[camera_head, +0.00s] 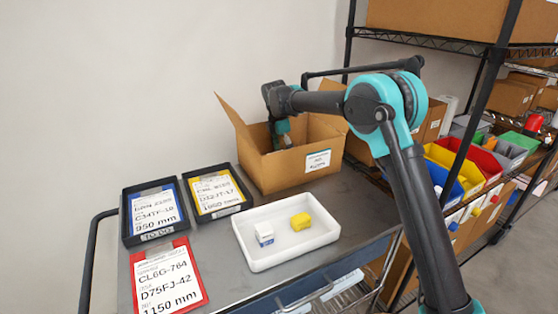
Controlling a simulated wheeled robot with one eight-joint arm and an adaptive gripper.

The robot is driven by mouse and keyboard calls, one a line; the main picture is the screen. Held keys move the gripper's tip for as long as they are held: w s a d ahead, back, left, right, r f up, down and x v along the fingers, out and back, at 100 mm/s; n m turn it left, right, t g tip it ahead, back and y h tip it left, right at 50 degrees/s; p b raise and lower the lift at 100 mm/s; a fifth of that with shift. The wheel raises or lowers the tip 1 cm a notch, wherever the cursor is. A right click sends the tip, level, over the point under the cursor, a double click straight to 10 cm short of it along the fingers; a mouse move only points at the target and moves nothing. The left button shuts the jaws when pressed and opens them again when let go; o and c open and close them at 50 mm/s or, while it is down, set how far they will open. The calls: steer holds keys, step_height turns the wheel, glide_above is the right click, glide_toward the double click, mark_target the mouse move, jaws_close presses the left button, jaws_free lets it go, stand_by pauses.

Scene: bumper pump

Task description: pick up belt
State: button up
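I cannot make out a belt in this view. An open cardboard box (285,172) with a white label stands at the back of the metal cart, its flaps raised. My arm reaches over from the right, and my gripper (281,140) points down into the box's opening. The gripper is small and dark here, and its fingertips are partly lost against the box's inside. Whether it is open, shut or holding something does not show. The box's floor is hidden behind its front wall.
A white tray (262,262) on the cart (222,290) holds a yellow block (301,221) and a small white-and-blue box (264,235). Black-framed cards (154,212) and a red card (167,278) lie left. Shelving with coloured bins (478,162) stands right, close to my arm.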

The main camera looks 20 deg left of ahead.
steer(key=shift+f, duration=0.1)
steer(key=shift+c, duration=0.3)
steer(key=c, duration=1.3)
step_height(320, 180, up, 20)
steer(key=shift+r, duration=0.1)
